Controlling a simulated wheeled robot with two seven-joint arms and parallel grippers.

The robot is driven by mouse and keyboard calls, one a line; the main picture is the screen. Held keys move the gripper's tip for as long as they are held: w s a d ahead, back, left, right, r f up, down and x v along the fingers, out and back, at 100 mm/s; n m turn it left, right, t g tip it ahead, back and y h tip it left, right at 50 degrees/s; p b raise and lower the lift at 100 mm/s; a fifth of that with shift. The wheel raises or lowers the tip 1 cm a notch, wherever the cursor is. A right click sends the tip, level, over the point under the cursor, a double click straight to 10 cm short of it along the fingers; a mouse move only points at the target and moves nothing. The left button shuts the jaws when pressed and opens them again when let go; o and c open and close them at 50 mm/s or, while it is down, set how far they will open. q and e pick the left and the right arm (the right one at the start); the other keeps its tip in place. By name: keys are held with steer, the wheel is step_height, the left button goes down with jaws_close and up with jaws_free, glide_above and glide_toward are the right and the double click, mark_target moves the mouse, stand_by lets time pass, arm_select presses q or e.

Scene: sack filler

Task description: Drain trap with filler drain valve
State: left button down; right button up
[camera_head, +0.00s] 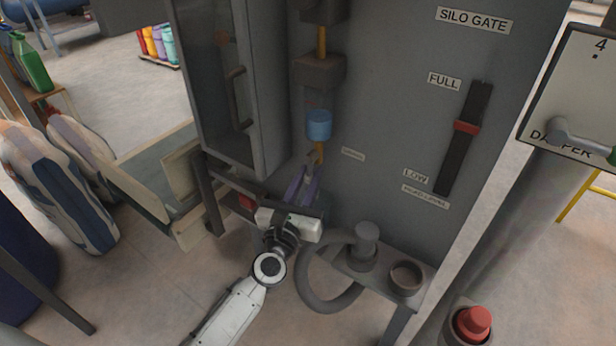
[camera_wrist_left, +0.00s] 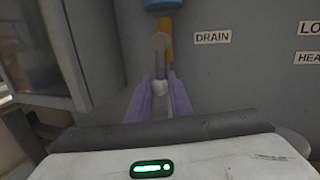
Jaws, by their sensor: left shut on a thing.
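The trap is a blue cylinder (camera_head: 319,125) on a vertical orange pipe on the front of the grey filler cabinet. Its lower end shows at the top of the left wrist view (camera_wrist_left: 164,5). The drain valve (camera_head: 315,157) sits on the pipe below it. In the left wrist view its grey lever (camera_wrist_left: 161,62) stands roughly upright, with a pale end between the fingers. A DRAIN label (camera_wrist_left: 212,37) is right of it. My left gripper (camera_head: 308,178), with purple fingers (camera_wrist_left: 160,88), is shut on the lever from below. The fingers partly hide it. My right gripper is in neither view.
A half-open grey door (camera_head: 215,90) stands left of the pipe. A curved grey hose (camera_head: 312,285) and a ledge with round fittings (camera_head: 405,277) are at lower right. A red button (camera_head: 474,322) is farther right. Filled sacks (camera_head: 55,190) stand at left.

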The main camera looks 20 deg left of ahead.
arm_select(q)
steer(key=c, duration=1.6)
jaws_free()
steer(key=s, duration=0.7)
steer(key=s+b, duration=0.1)
steer(key=s, duration=0.2)
steer(key=shift+s+d+f, duration=0.15)
steer(key=shift+d+f, duration=0.1)
steer(key=shift+f, duration=0.15)
